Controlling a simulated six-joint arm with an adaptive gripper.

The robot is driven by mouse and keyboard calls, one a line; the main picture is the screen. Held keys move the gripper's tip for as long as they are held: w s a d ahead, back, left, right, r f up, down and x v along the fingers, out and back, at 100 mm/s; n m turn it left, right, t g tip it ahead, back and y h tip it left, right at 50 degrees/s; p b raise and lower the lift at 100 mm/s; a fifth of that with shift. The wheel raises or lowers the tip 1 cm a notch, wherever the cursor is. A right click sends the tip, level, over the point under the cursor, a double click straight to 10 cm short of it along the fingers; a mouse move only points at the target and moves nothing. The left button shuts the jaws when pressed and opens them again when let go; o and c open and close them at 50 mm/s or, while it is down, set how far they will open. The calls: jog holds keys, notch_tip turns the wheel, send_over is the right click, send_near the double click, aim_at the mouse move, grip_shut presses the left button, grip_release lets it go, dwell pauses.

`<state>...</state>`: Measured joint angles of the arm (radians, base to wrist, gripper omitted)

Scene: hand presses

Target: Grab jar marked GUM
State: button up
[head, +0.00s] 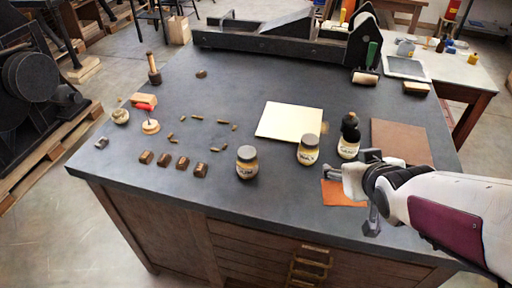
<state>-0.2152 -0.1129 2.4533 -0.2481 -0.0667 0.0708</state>
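A jar (247,163) with a dark grey lid and a cream label stands upright near the front edge, at the middle of the bench. Its small lettering looks like GUM, but is hard to read. A similar lidded jar (308,151) stands to its right; I cannot read its label surely. A dark-topped bottle (349,137) with a pale label stands further right. My gripper (352,190) reaches in from the right, above the front right of the bench. Its fingers look spread apart and empty. It is clear of the left jar, with the second jar nearer to it.
A cream sheet (287,121) lies behind the jars. An orange piece (345,194) lies partly beneath my gripper, and a brown board (401,141) lies behind it. Several small brown blocks (164,159) lie left of the left jar. A long dark press (275,41) fills the back.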

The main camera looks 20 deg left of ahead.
jog(key=w+a+f+n+y, duration=0.1)
jog(key=w+a+f+y, duration=0.1)
jog(key=a, duration=0.3)
jog(key=w+a+f+n+y, duration=0.1)
jog(key=w+a+f+n, duration=0.15)
jog(key=a, duration=0.25)
jog(key=y, duration=0.4)
send_near(252, 168)
jog(key=shift+n, duration=0.45)
jog(key=w, duration=0.1)
jog(key=w+a, duration=0.1)
jog(key=w, duration=0.1)
jog(key=w+a+f, duration=0.1)
jog(key=w, duration=0.1)
jog(key=shift+s+a+f, duration=0.15)
jog(key=shift+a, duration=0.4)
jog(key=shift+x, duration=1.3)
jog(key=shift+s, duration=0.1)
jog(key=shift+f, duration=0.1)
jog(key=shift+w+a+f, duration=0.3)
jog(key=shift+a+f, duration=0.15)
jog(key=shift+a, duration=0.1)
jog(key=shift+w+a+f, duration=0.3)
jog(key=shift+a+f, duration=0.15)
jog(key=shift+a, duration=0.1)
jog(key=shift+x, duration=1.2)
